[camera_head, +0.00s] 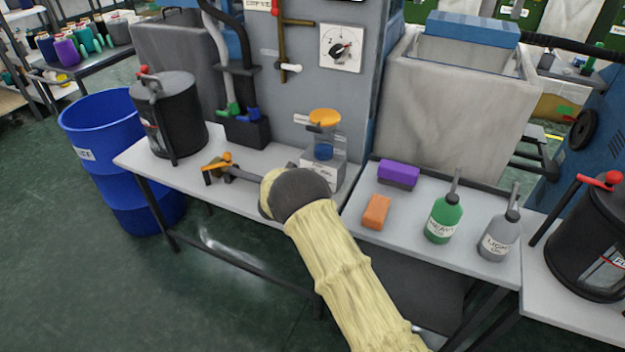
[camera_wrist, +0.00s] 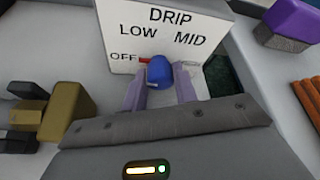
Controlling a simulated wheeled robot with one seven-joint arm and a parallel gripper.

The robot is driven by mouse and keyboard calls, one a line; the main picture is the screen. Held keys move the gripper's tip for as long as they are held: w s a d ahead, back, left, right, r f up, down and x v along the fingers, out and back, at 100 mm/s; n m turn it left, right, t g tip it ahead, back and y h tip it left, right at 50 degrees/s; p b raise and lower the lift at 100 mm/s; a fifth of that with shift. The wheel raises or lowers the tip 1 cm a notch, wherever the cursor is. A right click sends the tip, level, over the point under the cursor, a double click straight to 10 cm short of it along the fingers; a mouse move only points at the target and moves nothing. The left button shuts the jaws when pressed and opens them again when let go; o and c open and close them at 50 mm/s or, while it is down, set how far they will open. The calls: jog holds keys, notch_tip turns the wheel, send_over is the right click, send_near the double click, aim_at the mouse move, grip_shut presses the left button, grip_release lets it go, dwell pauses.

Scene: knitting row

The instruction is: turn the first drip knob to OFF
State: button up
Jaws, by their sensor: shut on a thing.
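A small red mark (camera_wrist: 145,60) shows at the knob's left, right beside the word OFF. My gripper (camera_wrist: 160,84) is shut on the blue knob, a pale finger on each side. The right of the dial is partly hidden by the knob and finger. In the head view my arm hides the gripper and knob.
A purple block (camera_head: 398,174), an orange block (camera_head: 376,211), a green oil bottle (camera_head: 442,220) and a grey oil bottle (camera_head: 498,240) stand on the right table. An orange-and-dark fitting (camera_head: 218,166) lies left of the box. A black can (camera_head: 170,115) stands farther left.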

jog(key=shift+a, duration=0.15)
dwell(0.4)
jog(key=o, duration=1)
jog(key=shift+c, duration=0.2)
jog(key=p+v, duration=0.1)
jog(key=v, duration=1.6)
jog(key=shift+a+p, duration=0.3)
jog(key=shift+p, duration=0.05)
